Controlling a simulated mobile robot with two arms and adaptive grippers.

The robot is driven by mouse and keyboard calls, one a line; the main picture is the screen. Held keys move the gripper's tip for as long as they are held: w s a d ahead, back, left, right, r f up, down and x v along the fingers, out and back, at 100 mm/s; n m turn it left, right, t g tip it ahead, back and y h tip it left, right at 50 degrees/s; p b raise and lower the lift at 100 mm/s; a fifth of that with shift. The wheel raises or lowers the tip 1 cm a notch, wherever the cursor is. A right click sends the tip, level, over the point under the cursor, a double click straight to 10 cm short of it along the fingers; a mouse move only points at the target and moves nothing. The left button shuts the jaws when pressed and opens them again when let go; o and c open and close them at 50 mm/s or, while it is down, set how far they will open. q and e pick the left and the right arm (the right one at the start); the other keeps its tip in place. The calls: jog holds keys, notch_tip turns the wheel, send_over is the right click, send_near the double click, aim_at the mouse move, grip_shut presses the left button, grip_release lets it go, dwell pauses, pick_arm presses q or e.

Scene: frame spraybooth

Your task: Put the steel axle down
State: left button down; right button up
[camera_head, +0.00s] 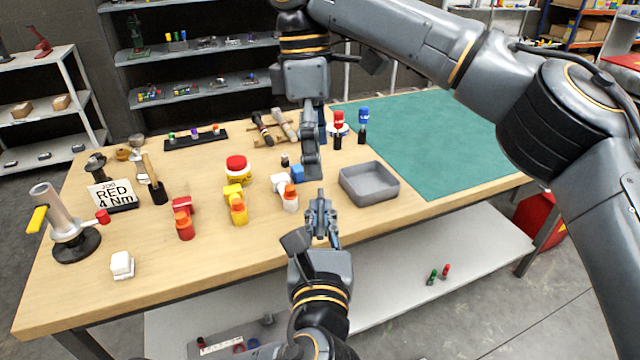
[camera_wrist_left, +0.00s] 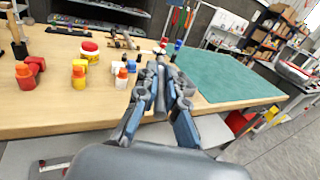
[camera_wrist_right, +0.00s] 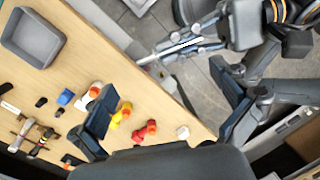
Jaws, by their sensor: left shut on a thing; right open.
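My left gripper (camera_head: 321,210) is shut on the steel axle, in front of the bench's front edge. In the right wrist view the axle (camera_wrist_right: 150,59) is a thin silver rod sticking out of the left gripper (camera_wrist_right: 180,45) toward the bench edge. My right gripper (camera_head: 311,165) reaches down from above over the bench, left of the grey tray (camera_head: 372,199). Its fingers (camera_wrist_right: 180,95) are wide apart with nothing between them.
The wooden bench (camera_head: 160,290) has free room along its front. Red, yellow and white bottles (camera_head: 238,213) stand left of the right gripper. A green mat (camera_head: 450,150) covers the bench's right. A stand (camera_head: 75,240) and a "RED 4 Nm" sign (camera_head: 112,194) are at left.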

aim_at(321, 202)
jog(key=shift+s+d+f, duration=0.1)
jog(key=shift+s+f, duration=0.05)
jog(key=shift+f, duration=0.85)
jog(key=shift+s+d+f, duration=0.1)
jog(key=shift+s+f, duration=0.05)
jog(key=shift+f, duration=0.9)
jog(key=shift+s+d+f, duration=0.1)
jog(key=shift+s+f, duration=0.05)
jog(key=shift+f, duration=0.85)
jog(key=c, duration=1.2)
jog(key=o, duration=1.2)
jog(key=shift+a+r, duration=0.1)
